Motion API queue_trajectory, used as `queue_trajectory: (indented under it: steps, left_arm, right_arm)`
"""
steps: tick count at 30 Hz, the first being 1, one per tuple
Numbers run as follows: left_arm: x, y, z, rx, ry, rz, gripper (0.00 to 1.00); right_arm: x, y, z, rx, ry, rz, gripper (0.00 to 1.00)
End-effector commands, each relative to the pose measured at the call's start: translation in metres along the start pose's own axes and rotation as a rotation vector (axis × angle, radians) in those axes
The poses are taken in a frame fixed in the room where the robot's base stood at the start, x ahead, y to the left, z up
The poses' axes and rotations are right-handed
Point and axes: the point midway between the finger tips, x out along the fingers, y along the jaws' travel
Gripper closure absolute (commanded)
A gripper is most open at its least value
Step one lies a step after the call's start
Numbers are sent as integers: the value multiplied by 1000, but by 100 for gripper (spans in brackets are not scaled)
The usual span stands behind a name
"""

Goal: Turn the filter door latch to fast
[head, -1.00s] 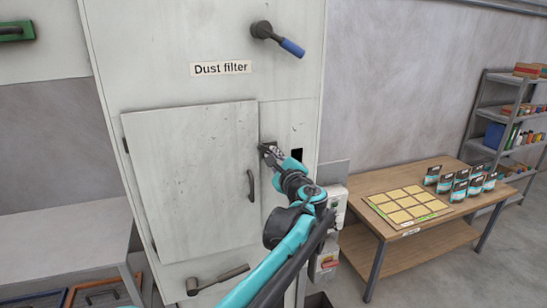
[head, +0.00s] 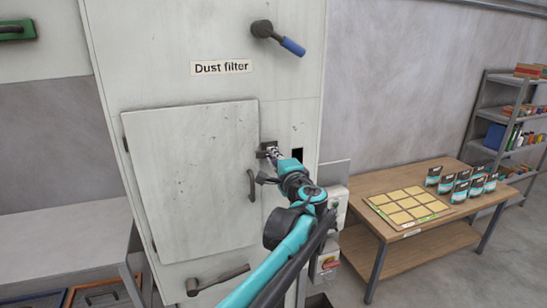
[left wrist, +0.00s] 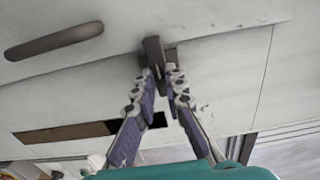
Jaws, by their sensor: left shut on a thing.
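The dust filter door (head: 190,185) is a pale panel, flush with the cabinet as far as I can see. The small dark filter door latch (head: 268,146) is at its right edge, above the door's curved handle (head: 252,186). My left gripper (head: 275,154) is at the latch. In the left wrist view the two fingers (left wrist: 166,78) close on the dark latch (left wrist: 153,52), whose block shows just past the fingertips. The fingers hide part of the latch, and I cannot read its exact angle. My right gripper is out of view.
A blue-gripped lever (head: 290,46) juts out above the door, and a grey lever (head: 217,280) sits below it. A wooden table (head: 385,180) with pouches stands at the right.

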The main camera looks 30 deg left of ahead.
Motion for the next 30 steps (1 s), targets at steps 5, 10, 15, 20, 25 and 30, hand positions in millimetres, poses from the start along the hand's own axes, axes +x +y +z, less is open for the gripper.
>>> queue_trajectory:
  steps: [5, 10, 15, 20, 25, 30]
  left_arm:
    - [0, 1, 0, -14, 0, 2, 100]
    - [0, 1, 0, -14, 0, 2, 100]
    - [0, 1, 0, -14, 0, 2, 79]
    - [0, 1, 0, -12, 0, 1, 68]
    - [0, 0, 0, -12, 0, 1, 68]
    - [-14, 0, -1, -11, 2, 1, 68]
  right_arm:
    - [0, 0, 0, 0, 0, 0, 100]
    - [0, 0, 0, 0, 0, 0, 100]
    - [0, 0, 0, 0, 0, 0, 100]
    - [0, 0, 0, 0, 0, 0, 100]
    - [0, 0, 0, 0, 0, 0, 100]
    - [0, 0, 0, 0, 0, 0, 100]
